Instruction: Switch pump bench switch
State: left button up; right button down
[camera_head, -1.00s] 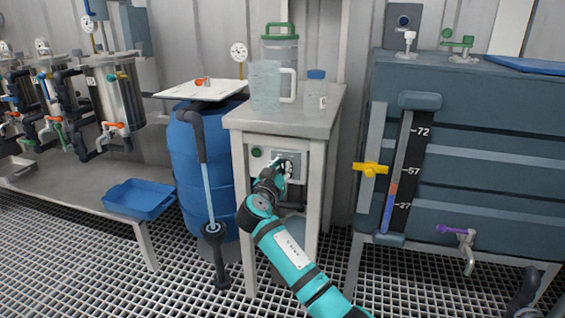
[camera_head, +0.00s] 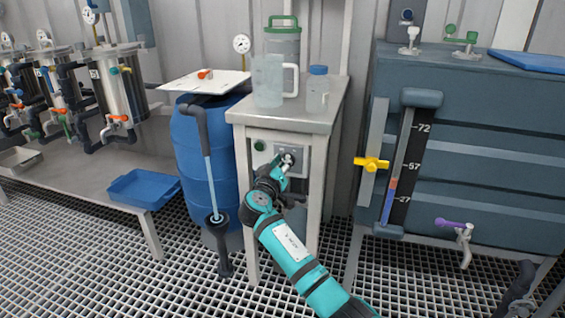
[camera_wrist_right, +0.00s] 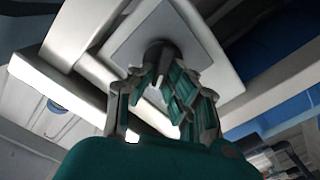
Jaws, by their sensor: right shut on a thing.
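The pump bench (camera_head: 284,121) is a light grey stand with a switch plate (camera_head: 298,149) on its front face. The dark switch knob (camera_wrist_right: 158,47) stands out from the middle of this square plate in the right wrist view. My right gripper (camera_head: 286,163) reaches up to the plate from below. In the right wrist view its fingers (camera_wrist_right: 164,82) are shut on the knob, with the fingertips covering part of it. The knob's exact setting is hidden by the fingers. My left gripper is not in view.
A clear pitcher (camera_head: 268,80), a green-lidded jug (camera_head: 283,42) and a blue-capped bottle (camera_head: 317,92) stand on the bench top. A blue barrel (camera_head: 205,150) is close on the left. A large blue-grey tank (camera_head: 470,150) stands right, with a gap between.

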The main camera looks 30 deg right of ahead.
jog(key=shift+d+r, duration=0.2)
jog(key=shift+r, duration=0.25)
jog(key=c, duration=1)
grip_release()
jog(key=shift+w+f, duration=0.1)
jog(key=shift+f, duration=0.05)
jog(key=shift+o, duration=1.2)
jog(key=shift+f, duration=0.2)
jog(key=v, duration=1.2)
